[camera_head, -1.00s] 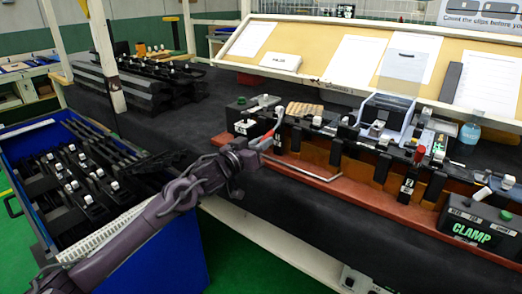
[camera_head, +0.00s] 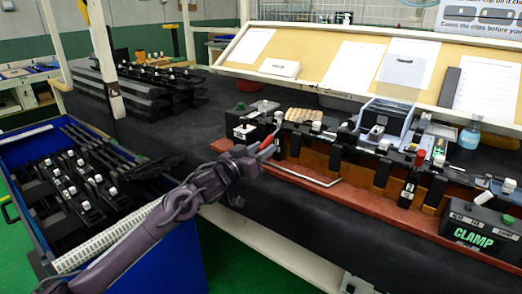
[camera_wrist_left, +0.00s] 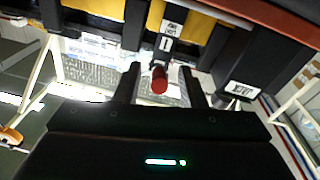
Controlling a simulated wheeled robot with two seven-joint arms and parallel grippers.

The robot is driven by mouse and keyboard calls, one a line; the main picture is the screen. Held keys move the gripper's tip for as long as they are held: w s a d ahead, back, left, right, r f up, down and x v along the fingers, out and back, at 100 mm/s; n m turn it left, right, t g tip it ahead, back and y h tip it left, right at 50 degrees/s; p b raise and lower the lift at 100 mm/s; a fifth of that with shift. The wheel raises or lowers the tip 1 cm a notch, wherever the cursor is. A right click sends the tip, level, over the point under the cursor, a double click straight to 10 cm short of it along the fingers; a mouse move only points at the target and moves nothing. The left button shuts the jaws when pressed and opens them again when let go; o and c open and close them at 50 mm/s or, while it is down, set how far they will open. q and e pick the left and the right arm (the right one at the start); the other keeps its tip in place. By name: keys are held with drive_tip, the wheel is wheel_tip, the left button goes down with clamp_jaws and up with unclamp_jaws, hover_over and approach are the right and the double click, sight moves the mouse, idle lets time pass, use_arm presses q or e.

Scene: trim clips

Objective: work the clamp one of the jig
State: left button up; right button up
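The jig is a long dark rail assembly on a red-brown base (camera_head: 345,199) along the bench. My left gripper (camera_head: 262,152) is at its left end, beside a red lever end (camera_head: 268,144). In the left wrist view, a round red knob (camera_wrist_left: 160,80) sits between the two dark fingers of my left gripper (camera_wrist_left: 162,84), with gaps on both sides, so the fingers look open. A white label reading 1 (camera_wrist_left: 168,36) is just beyond the knob. Another red-tipped clamp (camera_head: 420,158) stands upright farther right. My right gripper is not in view.
A black box marked CLAMP (camera_head: 480,232) stands at the jig's right end. A grey bin (camera_head: 385,116) and a blue bottle (camera_head: 470,136) are behind the jig. A blue crate (camera_head: 170,262) of dark parts stands at the left.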

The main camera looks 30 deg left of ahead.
use_arm(q)
drive_tip(key=shift+s+a+f, duration=0.1)
drive_tip(key=shift+s, duration=0.45)
drive_tip(key=s, duration=0.6)
drive_tip(key=shift+s+a+f, duration=0.2)
drive_tip(key=shift+s+a, duration=0.15)
drive_tip(key=shift+a, duration=0.1)
